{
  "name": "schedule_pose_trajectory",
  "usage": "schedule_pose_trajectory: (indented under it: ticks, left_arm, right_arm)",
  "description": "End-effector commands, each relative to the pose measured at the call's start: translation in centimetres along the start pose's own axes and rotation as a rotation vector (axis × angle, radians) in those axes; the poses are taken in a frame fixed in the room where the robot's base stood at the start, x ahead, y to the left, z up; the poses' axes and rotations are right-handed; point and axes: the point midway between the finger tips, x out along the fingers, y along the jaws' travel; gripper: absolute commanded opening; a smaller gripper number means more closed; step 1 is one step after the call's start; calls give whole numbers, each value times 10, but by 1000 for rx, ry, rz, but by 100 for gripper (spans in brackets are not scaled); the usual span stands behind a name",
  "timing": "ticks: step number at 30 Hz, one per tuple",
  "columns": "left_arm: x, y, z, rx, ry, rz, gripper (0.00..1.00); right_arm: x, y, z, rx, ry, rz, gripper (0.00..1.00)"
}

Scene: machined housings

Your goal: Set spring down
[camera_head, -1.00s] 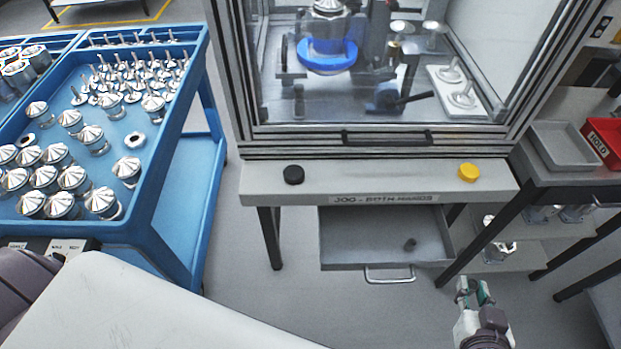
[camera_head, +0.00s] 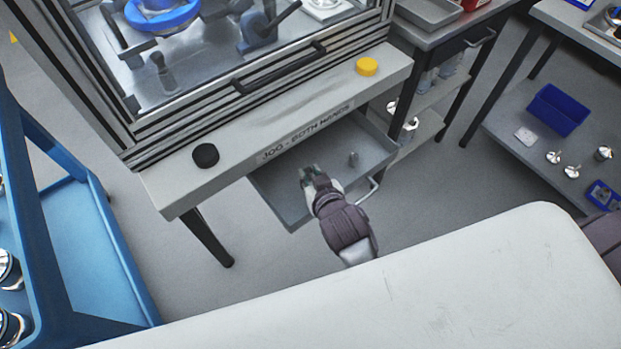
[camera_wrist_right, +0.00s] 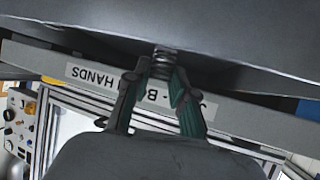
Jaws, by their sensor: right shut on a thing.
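My right gripper (camera_head: 312,178) is over the open grey drawer (camera_head: 275,205) under the machine's front ledge. In the right wrist view my right gripper (camera_wrist_right: 158,82) is shut on a small dark coiled spring (camera_wrist_right: 162,62), held between the fingertips. The spring's free end points toward the grey drawer surface (camera_wrist_right: 230,45); I cannot tell whether it touches. In the head view the spring is too small and hidden to make out. My left gripper is not in view.
The ledge above bears a black button (camera_head: 205,155) and a yellow button (camera_head: 367,67). A blue cart (camera_head: 85,235) is at left, a shelf with a blue bin (camera_head: 558,109) at right.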

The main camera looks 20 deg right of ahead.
Motion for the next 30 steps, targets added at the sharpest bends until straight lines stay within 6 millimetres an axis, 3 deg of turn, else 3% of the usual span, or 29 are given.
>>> schedule_pose_trajectory:
  ticks: [4, 17, 18, 21, 22, 30]
  left_arm:
    - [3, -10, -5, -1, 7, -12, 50]
    - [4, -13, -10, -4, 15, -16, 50]
    - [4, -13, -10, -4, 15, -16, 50]
    - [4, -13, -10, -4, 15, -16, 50]
    - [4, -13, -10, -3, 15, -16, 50]
    - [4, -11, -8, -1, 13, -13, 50]
  right_arm:
    - [10, 0, 20, 1, -3, 1, 1]
    - [14, 0, 27, 1, -1, 1, 1]
    - [14, 0, 26, 1, -1, 1, 29]
    - [14, 0, 26, 1, -1, 0, 46]
    - [14, 0, 26, 1, -1, 0, 50]
    - [13, 0, 25, 1, -1, 0, 50]
